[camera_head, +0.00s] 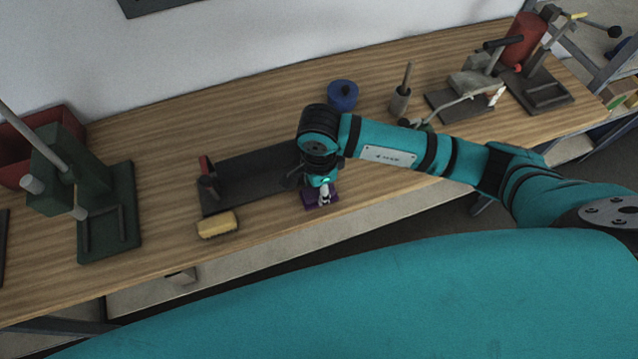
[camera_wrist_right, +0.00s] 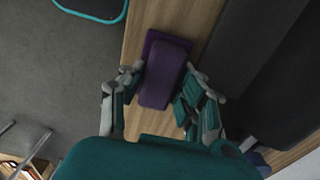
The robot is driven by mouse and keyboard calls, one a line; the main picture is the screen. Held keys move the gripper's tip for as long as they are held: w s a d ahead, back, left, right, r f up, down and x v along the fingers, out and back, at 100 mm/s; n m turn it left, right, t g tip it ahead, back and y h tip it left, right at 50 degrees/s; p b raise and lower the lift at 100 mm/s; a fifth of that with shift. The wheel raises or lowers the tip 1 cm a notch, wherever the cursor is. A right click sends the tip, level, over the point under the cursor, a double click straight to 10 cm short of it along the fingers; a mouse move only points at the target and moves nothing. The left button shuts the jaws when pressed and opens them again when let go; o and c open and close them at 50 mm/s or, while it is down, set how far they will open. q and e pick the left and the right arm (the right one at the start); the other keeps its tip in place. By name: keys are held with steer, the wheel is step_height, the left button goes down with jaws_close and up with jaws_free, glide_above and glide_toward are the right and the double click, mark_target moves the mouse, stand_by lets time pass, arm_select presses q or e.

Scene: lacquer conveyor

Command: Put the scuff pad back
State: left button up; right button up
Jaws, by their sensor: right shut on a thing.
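The scuff pad looks to be the purple block (camera_wrist_right: 163,78), seen in the wrist view between the fingers of my right gripper (camera_wrist_right: 160,88). My right gripper is shut on it. A flat, darker purple piece (camera_wrist_right: 153,40) shows beneath or behind the block; I cannot tell whether the two touch. In the head view the right gripper (camera_head: 323,194) points down near the bench's front edge, with purple (camera_head: 310,201) showing around its fingertips. My left gripper is not in view.
A dark plate fixture (camera_head: 245,182) lies just left of the right gripper on the wooden bench (camera_head: 170,130). A yellow block (camera_head: 217,224) sits at its front. A green press (camera_head: 108,215), red bin (camera_head: 60,125), blue pot (camera_head: 342,95) and tool stands (camera_head: 540,88) stand around.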

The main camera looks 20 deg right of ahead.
steer(key=shift+f, duration=0.2)
steer(key=o, duration=1)
steer(key=shift+r, duration=0.1)
steer(key=shift+r, duration=0.1)
steer(key=shift+w+r, duration=0.1)
steer(key=shift+r, duration=0.05)
steer(key=shift+r+b, duration=1.8)
steer(key=shift+r, duration=4.1)
